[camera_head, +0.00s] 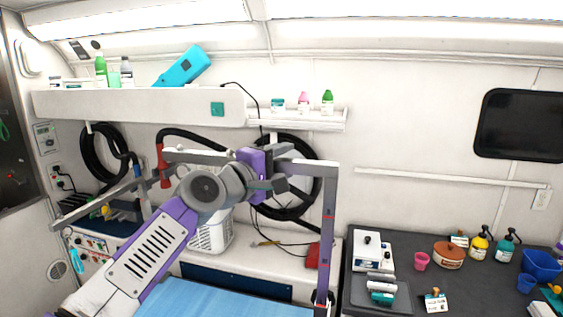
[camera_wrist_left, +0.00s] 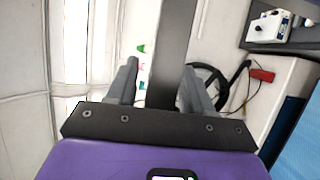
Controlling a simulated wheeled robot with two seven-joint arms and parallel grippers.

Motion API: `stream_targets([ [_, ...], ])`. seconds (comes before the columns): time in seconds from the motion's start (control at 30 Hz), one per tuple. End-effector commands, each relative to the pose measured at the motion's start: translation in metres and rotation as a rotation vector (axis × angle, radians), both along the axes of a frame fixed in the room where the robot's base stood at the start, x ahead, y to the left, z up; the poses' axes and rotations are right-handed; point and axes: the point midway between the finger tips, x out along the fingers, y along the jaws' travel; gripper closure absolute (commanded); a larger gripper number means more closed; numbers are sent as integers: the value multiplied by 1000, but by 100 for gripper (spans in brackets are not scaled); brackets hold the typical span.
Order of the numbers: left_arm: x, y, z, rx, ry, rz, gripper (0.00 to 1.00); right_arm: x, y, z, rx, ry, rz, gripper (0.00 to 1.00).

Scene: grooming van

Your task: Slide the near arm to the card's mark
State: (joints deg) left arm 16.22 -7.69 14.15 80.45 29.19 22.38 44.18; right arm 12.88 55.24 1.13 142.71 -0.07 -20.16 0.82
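A grey bar frame stands over the blue grooming table (camera_head: 235,302). Its near upright post (camera_head: 328,235) has red marks, and a grey top bar (camera_head: 306,163) runs left from its upper end. My left gripper (camera_head: 280,172) is at this top bar, left of the post. In the left wrist view the grey bar (camera_wrist_left: 170,45) passes between the two separated fingers, with a gap showing beside the left finger. Whether they touch the bar is unclear. A small card (camera_head: 434,300) stands on the dark counter; its print is too small to read. My right gripper is not in view.
The dark counter (camera_head: 480,300) at right holds a white scale (camera_head: 371,252), an orange-brown tub (camera_head: 448,255), pump bottles and a blue bin (camera_head: 541,265). A wall shelf (camera_head: 140,105) with bottles hangs behind. A red holder (camera_head: 313,255) and hoses lie behind the frame.

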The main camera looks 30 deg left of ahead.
Motion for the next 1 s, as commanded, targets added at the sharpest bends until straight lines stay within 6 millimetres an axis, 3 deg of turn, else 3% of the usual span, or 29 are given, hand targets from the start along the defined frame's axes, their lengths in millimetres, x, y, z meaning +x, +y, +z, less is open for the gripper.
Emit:
stream_targets([
  [0.03,0,0,0,0,0,0,57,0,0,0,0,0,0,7],
  [0.3,0,0,0,0,0,0,98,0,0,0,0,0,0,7],
  [0.33,0,0,0,0,0,0,100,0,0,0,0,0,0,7],
  [0.67,0,0,-5,0,0,0,100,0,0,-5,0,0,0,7],
  [1.0,0,0,-50,0,-1,-1,100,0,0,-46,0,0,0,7],
])
